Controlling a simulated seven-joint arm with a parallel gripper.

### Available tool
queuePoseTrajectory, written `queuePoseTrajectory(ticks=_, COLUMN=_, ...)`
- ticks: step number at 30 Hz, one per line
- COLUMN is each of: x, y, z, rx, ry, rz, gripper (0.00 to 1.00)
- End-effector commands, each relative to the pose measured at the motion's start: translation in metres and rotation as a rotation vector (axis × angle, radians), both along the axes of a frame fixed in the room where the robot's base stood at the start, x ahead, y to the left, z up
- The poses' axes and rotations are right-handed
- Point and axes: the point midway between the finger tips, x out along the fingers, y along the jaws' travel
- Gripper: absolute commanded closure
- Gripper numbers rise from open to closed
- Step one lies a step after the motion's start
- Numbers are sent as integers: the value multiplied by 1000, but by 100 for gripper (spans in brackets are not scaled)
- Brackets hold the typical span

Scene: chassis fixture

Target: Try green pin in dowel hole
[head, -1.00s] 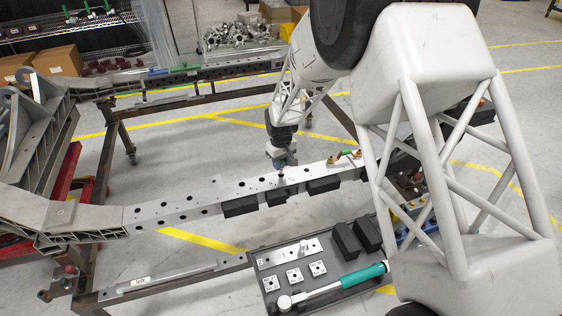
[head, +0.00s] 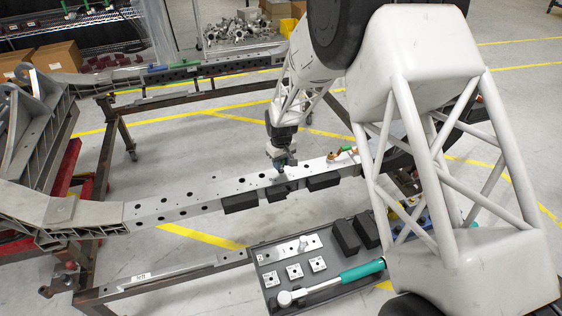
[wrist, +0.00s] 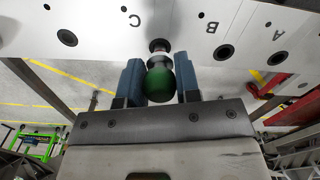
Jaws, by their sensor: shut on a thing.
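The green pin (wrist: 160,84) has a round green knob and a metal collar. My gripper (wrist: 158,76) is shut on its knob, with a blue finger on each side. The pin's metal end meets a dark hole (wrist: 159,45) in the pale rail (wrist: 185,18), between printed letters C and B. I cannot tell how deep the end sits. Other holes show along the rail, one to the left (wrist: 68,38) and one near B (wrist: 223,52).
Black blocks (head: 240,202) hang along the rail's near side. A grey tray (head: 258,258) below holds white plates, dark blocks and a teal-handled tool (head: 362,270).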

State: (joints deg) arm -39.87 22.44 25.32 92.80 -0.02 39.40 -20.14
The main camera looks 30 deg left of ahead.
Motion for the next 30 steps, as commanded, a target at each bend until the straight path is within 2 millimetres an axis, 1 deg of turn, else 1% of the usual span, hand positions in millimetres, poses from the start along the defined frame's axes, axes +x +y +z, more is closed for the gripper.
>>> queuePoseTrajectory(ticks=10, x=0, y=0, z=0, rx=0, ry=0, rz=0, gripper=100)
queuePoseTrajectory(ticks=11, x=0, y=0, z=0, rx=0, ry=0, rz=0, gripper=66)
queuePoseTrajectory(ticks=16, x=0, y=0, z=0, rx=0, ry=0, rz=0, gripper=40)
queuePoseTrajectory(ticks=25, x=0, y=0, z=0, rx=0, ry=0, rz=0, gripper=40)
queuePoseTrajectory(ticks=30, x=0, y=0, z=7, rx=0, ry=0, rz=0, gripper=40)
